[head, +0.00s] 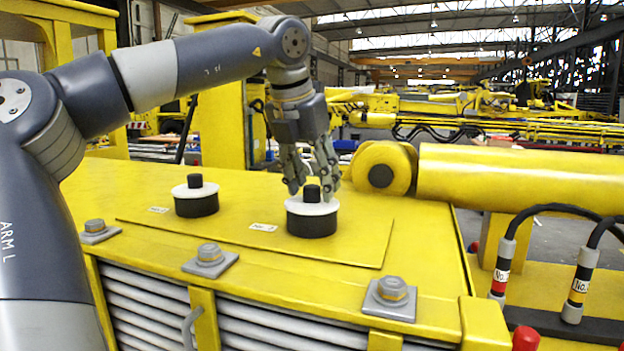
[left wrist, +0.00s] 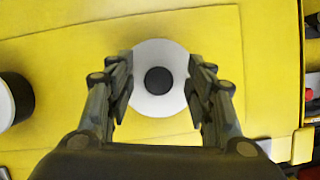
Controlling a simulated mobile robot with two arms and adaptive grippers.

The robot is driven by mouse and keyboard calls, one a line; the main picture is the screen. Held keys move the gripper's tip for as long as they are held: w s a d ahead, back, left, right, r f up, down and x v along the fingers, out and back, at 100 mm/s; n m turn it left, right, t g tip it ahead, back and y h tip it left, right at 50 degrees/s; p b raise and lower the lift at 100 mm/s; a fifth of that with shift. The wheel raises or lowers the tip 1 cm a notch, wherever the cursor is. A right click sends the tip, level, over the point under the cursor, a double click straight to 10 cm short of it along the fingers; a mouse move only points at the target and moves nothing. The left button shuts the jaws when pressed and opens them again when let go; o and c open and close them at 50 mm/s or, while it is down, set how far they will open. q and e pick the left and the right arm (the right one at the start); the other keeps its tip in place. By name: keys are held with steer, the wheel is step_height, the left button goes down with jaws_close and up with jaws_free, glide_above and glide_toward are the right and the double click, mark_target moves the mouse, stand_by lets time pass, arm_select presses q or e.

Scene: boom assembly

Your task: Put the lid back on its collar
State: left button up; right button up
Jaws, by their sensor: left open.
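A white disc-shaped lid with a black knob (head: 320,207) sits level on a black collar (head: 312,226) on the yellow deck. The lid also shows in the left wrist view (left wrist: 148,102), with its round black knob at the centre. My left gripper (head: 308,188) points down just above this lid, its fingers open on either side of the knob. In the left wrist view the fingers (left wrist: 158,100) stand apart over the lid's edges. I cannot tell whether they touch it. A second white lid with a black knob (head: 195,182) sits on another black collar (head: 197,207) to the left.
Small labels (head: 263,227) lie on the deck by the collars. Grey bolts on plates (head: 209,256) line the deck's front edge. A thick yellow cylinder (head: 510,180) lies to the right, with black hoses (head: 540,210) in front of it. The deck between the collars is clear.

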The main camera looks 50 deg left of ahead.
arm_select(q)
steer(key=v, duration=1.2)
stand_by(0.6)
